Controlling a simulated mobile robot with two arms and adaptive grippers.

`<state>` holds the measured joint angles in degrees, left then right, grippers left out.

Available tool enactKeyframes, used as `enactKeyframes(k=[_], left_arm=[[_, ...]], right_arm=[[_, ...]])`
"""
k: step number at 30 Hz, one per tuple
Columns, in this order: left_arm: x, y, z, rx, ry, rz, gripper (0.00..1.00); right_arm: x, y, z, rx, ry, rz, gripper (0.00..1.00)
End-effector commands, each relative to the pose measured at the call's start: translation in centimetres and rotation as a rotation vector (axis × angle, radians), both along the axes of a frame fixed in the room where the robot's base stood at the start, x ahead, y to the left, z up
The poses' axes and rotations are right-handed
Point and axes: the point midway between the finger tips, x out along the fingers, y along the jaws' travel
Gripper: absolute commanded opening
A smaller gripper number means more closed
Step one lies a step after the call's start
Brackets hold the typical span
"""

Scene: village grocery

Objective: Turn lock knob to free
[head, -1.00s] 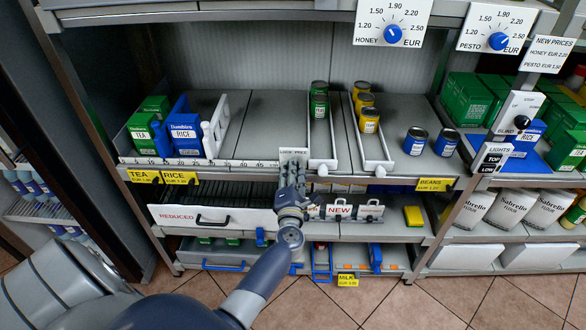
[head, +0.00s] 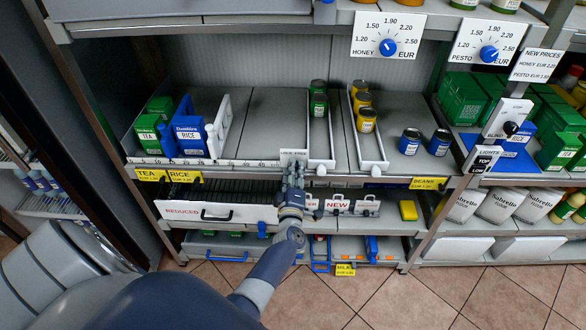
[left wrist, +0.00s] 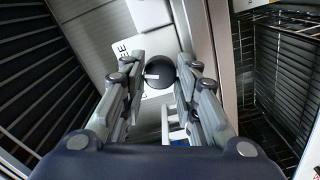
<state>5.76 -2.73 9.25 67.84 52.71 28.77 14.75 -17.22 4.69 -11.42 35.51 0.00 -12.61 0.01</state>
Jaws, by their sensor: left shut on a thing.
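The lock knob (left wrist: 160,72) is a round black knob with a white pointer mark, seen in the left wrist view. It sits in front of a white lock plate (left wrist: 133,48) with partly hidden lettering. In the head view the lock plate (head: 293,157) stands upright at the front edge of the middle shelf, and the knob is hidden by my gripper. My left gripper (head: 292,173) is shut on the knob, with one finger on each side. Its fingers also show in the left wrist view (left wrist: 161,78). My right gripper is not in view.
A REDUCED drawer (head: 240,213) and a NEW drawer (head: 352,205) lie below the plate. Tracks with green cans (head: 318,104) and yellow cans (head: 365,120) are to the right. Boxes of tea (head: 146,133) and rice (head: 188,132) stand left. The shelf behind the plate is clear.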

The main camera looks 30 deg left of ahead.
Motion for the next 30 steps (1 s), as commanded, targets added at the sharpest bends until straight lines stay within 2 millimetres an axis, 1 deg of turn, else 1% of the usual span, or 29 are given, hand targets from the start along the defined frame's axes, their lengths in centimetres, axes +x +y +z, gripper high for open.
enactKeyframes(k=[1, 3, 9, 15, 22, 30], left_arm=[[0.0, -0.1, 0.1, 0.033, 0.025, -0.002, 0.05], [0.0, -0.1, 0.1, 0.084, 0.056, -0.002, 0.05], [0.0, -0.1, 0.0, 0.208, 0.131, -0.002, 0.05], [0.0, -0.1, -0.1, 0.291, 0.182, -0.001, 0.05], [0.0, -0.1, -0.2, 0.339, 0.212, -0.003, 0.05], [-0.1, -0.1, -0.2, 0.351, 0.219, -0.003, 0.05]], right_arm=[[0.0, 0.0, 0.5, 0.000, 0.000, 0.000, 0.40], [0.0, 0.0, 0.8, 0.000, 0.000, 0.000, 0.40], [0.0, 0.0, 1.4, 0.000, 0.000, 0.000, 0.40], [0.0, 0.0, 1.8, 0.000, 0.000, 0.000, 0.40], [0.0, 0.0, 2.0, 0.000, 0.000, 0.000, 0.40], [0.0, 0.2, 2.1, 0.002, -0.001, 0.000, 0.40]])
